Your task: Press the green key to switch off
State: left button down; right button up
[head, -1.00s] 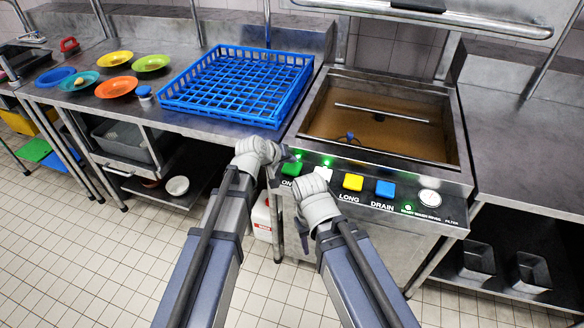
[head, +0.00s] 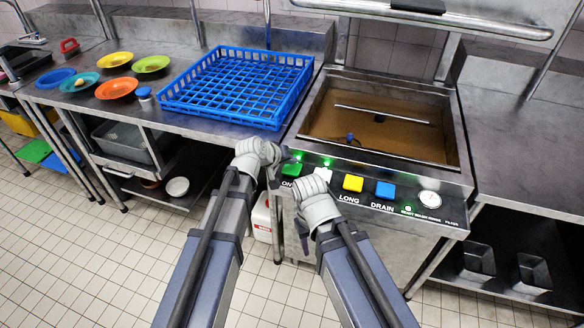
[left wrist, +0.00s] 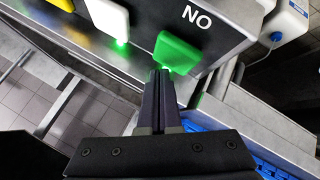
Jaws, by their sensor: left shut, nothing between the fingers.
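The green key (head: 291,169) is at the left end of the machine's front panel, above the letters ON.
A white key sits beside the green one, then a yellow key (head: 353,183), a blue key (head: 385,190) and a round dial (head: 430,199). A blue rack (head: 236,86) stands on the counter to the left. The right counter (head: 525,140) is clear.

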aim_at(290, 170)
dwell(0.7)
pick_arm(q)
jog(key=shift+f+b, duration=0.4)
jog(key=shift+b, duration=0.05)
jog(key=shift+f+b, duration=0.55)
dwell(0.6)
jog(key=shift+r, duration=0.1)
jog(key=shift+r+p, duration=0.9)
jog(key=shift+p, duration=0.1)
notch_tip(290, 170, up, 5)
jog(key=p, duration=0.5)
